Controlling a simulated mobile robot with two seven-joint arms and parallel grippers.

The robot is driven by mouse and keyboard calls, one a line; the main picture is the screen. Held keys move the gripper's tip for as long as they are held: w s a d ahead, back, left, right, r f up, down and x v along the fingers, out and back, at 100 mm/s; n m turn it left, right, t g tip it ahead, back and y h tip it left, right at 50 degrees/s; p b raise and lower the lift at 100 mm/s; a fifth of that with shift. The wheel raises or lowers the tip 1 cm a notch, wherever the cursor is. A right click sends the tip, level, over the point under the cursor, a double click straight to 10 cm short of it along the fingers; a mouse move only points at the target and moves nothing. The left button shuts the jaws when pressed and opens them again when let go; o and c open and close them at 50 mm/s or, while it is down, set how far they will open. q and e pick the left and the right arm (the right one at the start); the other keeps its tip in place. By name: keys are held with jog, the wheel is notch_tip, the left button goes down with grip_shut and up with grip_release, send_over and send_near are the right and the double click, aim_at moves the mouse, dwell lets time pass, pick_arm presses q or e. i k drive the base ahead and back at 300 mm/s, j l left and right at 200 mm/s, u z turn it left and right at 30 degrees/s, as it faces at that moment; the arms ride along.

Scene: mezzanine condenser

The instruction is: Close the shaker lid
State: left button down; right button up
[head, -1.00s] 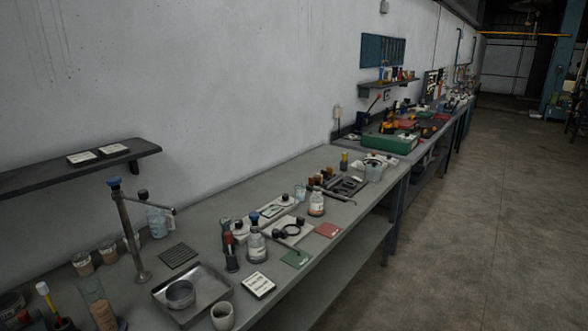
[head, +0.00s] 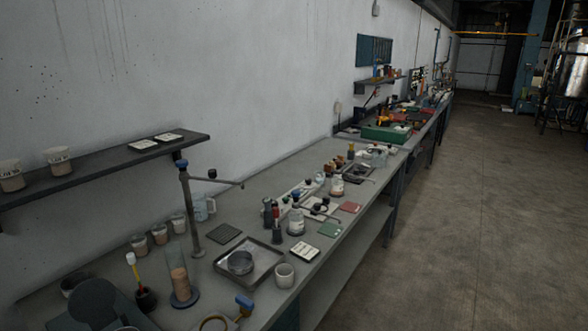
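No shaker can be picked out with certainty. A dark round disc (head: 93,301) stands tilted on a dark, flat-sided item (head: 62,322) at the lower left, cut off by the picture's bottom edge. I cannot tell whether this is the shaker and its lid. Neither of my grippers is in the head view.
A long grey bench (head: 290,180) runs along the wall. Floor (head: 480,220) at right is clear.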

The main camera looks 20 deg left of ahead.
aim_at(92, 300)
jog(key=k+j, duration=0.75)
